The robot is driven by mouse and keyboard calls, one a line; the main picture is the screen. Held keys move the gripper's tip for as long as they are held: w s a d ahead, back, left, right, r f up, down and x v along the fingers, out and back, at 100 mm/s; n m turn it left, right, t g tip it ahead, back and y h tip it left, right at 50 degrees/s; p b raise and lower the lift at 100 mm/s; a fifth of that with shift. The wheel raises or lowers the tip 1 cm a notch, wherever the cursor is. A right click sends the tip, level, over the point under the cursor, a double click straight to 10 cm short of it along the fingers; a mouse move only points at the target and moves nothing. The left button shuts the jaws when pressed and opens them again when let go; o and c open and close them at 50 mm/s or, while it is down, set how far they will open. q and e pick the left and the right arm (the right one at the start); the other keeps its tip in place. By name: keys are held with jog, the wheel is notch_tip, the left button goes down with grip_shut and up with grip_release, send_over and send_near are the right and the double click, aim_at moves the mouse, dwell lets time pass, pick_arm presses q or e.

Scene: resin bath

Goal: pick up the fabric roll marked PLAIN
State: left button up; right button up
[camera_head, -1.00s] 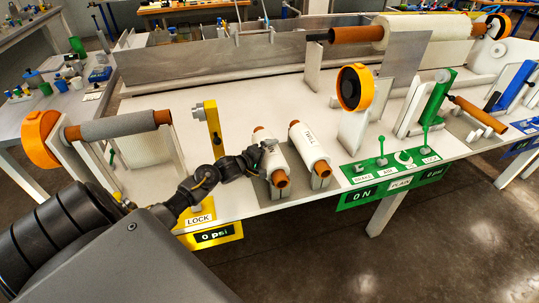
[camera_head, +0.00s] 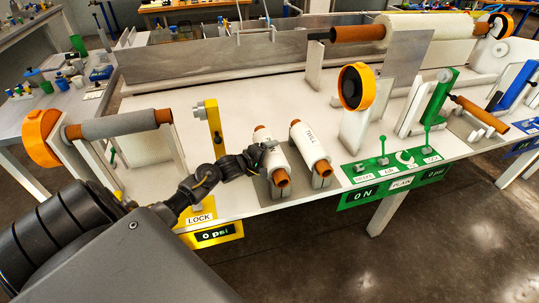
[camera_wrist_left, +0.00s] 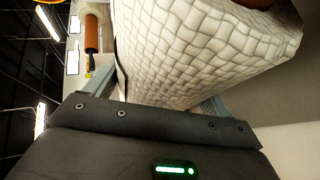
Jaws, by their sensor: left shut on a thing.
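Two white fabric rolls with brown cores lie side by side in cradles near the table's front edge. My left gripper (camera_head: 256,154) is shut on the left fabric roll (camera_head: 273,160), near the middle of its length. The gripper hides part of this roll, and I cannot read its marking. In the left wrist view the same roll (camera_wrist_left: 200,45) fills the space between the fingers and shows a woven pattern. The right roll (camera_head: 310,146) carries a dark label that seems to read TWILL. My right gripper is not in view.
A yellow upright bracket (camera_head: 213,125) stands just left of the gripper. A grey roll (camera_head: 118,125) is mounted farther left. A green control panel (camera_head: 395,161) and an orange-rimmed wheel (camera_head: 356,87) stand to the right. The white tabletop behind the rolls is clear.

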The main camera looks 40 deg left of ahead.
pick_arm(q)
jog(key=shift+w+r, duration=0.1)
jog(key=shift+r, duration=0.25)
jog(key=shift+r, duration=0.2)
notch_tip(320, 180, up, 2)
jog(key=shift+w+a, duration=0.1)
jog(key=shift+a, duration=0.05)
jog(key=s+r, duration=0.1)
jog(key=r, duration=0.1)
jog(key=s+d+r, duration=0.2)
jog(key=r, duration=0.1)
jog(key=shift+s+d+r, duration=0.15)
jog(key=shift+s+r, duration=0.15)
jog(key=shift+s, duration=0.1)
jog(key=s+d+r, duration=0.4)
jog(key=s+d, duration=0.1)
jog(key=s, duration=0.3)
jog(key=shift+s+r+p, duration=0.25)
jog(key=shift+r+p, duration=0.1)
jog(key=shift+r, duration=0.05)
